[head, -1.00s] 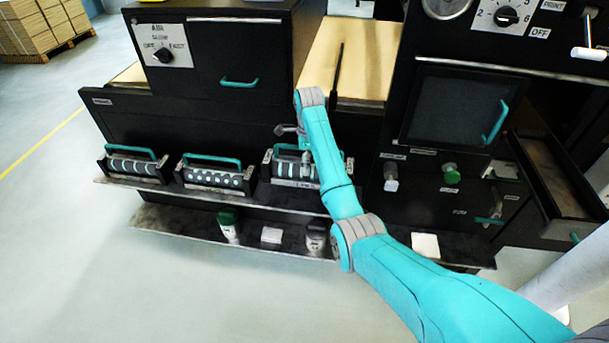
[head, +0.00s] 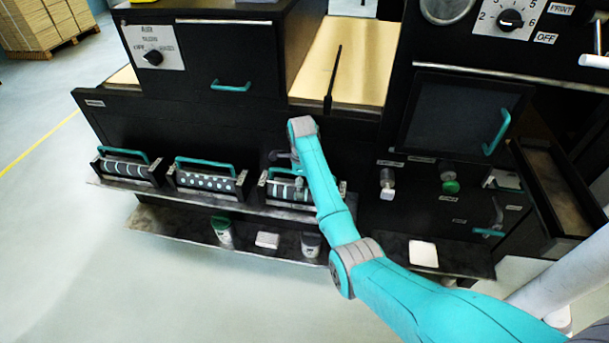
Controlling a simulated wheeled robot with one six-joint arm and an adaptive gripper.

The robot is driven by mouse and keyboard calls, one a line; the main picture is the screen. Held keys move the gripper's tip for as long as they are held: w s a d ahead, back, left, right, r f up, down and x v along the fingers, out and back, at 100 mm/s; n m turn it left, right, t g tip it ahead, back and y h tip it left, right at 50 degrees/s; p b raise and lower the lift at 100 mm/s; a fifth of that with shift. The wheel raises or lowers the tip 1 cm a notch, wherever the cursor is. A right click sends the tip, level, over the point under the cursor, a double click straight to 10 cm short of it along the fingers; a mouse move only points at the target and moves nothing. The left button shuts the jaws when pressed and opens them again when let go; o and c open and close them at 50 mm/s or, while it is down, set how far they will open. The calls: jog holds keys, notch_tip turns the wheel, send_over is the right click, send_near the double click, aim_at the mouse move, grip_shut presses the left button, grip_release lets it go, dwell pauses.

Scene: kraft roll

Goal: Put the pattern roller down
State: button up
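The pattern roller (head: 278,190), a striped roller in a dark frame with a teal handle, is at the right end of the upper shelf. It looks level and at shelf height; whether its base touches the shelf is not clear. My gripper (head: 298,190) points down over its handle, near the middle. My arm covers part of the roller, and the fingers are too small and hidden to show whether they grip the handle.
Two similar rollers, one striped (head: 125,170) and one dotted (head: 207,181), stand to the left on the upper shelf (head: 215,201). A lower shelf (head: 175,222) holds small containers. A dark cabinet with knobs (head: 450,187) and an open drawer (head: 555,195) is at right.

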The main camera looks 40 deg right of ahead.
jog(key=shift+w+f, duration=0.1)
jog(key=shift+f, duration=0.35)
jog(key=shift+f, duration=0.15)
jog(key=o, duration=1.5)
jog(key=shift+c, duration=0.2)
